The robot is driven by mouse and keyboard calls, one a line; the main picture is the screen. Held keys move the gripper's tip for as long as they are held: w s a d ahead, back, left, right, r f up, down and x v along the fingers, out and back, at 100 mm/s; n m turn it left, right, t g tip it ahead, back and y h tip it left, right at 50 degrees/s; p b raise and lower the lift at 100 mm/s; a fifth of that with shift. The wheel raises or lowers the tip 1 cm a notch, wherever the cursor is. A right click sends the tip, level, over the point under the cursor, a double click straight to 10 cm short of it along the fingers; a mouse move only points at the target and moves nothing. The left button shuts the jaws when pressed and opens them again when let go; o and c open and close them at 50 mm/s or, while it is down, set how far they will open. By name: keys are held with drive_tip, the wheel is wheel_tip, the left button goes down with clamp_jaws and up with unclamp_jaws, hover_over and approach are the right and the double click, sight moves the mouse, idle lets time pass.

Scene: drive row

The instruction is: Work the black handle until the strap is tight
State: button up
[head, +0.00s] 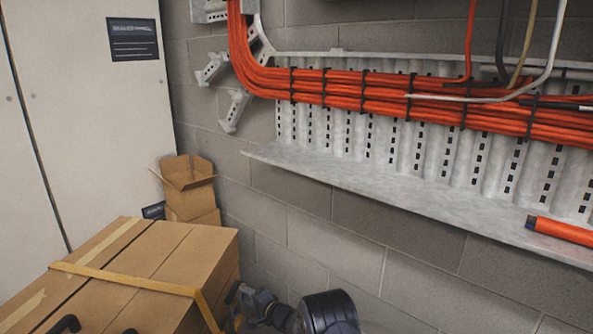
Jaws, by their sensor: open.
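A yellow strap (130,279) runs across the top of a large cardboard box (165,262) at the lower left and bends down over its right side. I cannot tell how tight it is. Two black curved pieces, one at the lower left (66,324) and one right of it (130,331), show at the bottom edge, mostly cut off. I cannot tell whether either is the black handle. My gripper (236,300) is open beside the box's right side, near the hanging strap. It is small and partly cut off, and I cannot see whether it touches the strap.
A pale cabinet (95,120) is at the left. A metal cable tray (370,180) with orange cables (340,92) juts from the wall above. An orange tube (562,231) lies on its ledge.

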sight(233, 292)
drive_tip(key=a, duration=0.3)
drive_tip(key=a+b, duration=0.1)
drive_tip(key=a, duration=0.1)
drive_tip(key=shift+w+a+r, duration=0.25)
drive_tip(key=shift+w+r, duration=0.15)
drive_tip(key=shift+r+p, duration=0.2)
drive_tip(key=shift+p, duration=0.1)
drive_tip(key=p+v, duration=0.3)
drive_tip(key=v, duration=0.7)
drive_tip(key=shift+d+p, duration=0.2)
drive_tip(key=shift+p, duration=0.15)
drive_tip(key=shift+s, duration=0.15)
